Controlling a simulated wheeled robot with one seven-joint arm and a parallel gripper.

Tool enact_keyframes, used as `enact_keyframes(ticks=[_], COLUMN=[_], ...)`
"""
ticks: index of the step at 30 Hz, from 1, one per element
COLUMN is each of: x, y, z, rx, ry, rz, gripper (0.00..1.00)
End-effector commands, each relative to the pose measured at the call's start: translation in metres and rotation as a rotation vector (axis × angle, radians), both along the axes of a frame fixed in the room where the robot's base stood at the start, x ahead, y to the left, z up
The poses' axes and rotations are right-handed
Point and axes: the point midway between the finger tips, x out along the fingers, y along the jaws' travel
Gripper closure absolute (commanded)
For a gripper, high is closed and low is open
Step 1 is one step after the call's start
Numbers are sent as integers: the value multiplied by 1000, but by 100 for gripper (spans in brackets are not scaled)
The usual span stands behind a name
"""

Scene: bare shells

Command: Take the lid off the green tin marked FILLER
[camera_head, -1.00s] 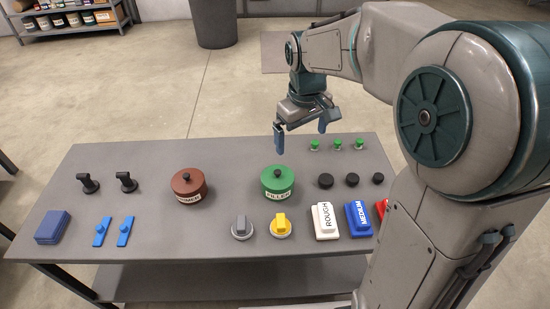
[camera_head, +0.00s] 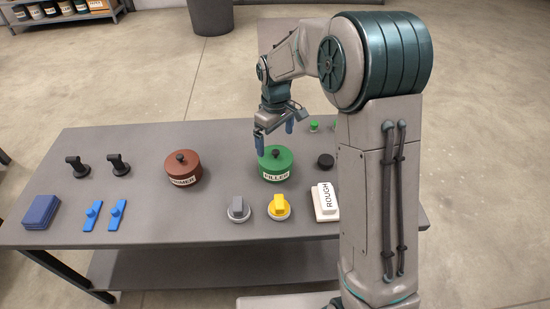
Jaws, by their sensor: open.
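The green tin (camera_head: 267,166) marked FILLER stands upright on the grey table. Its green lid, with a dark round knob (camera_head: 275,151) on top, is on it. My gripper (camera_head: 274,143) is open and points down, just behind and above the tin. The left finger overlaps the lid's back left edge in the picture; I cannot tell whether it touches. The right finger is beyond the lid's back right side. Nothing is between the fingers that I can see.
A brown tin (camera_head: 182,167) stands to the left. A grey-knobbed disc (camera_head: 238,208), a yellow-knobbed disc (camera_head: 279,207) and a white block (camera_head: 325,201) marked ROUGH stand in front of the green tin. My arm hides the table's right part. The stretch between the tins is clear.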

Motion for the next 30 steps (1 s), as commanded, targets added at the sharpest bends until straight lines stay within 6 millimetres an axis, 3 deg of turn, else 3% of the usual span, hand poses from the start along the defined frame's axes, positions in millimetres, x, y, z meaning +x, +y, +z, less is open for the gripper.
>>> enact_keyframes(ticks=[12,21,24,25,30], x=[-3,-3,-3,-3,-3], y=[0,-1,-1,-1,-1], z=[-50,-55,-54,-54,-54], rx=[0,0,0,0,0], ry=[0,-1,-1,-1,-1], rz=[0,-1,-1,-1,-1], gripper=[0,0,25,29,29])
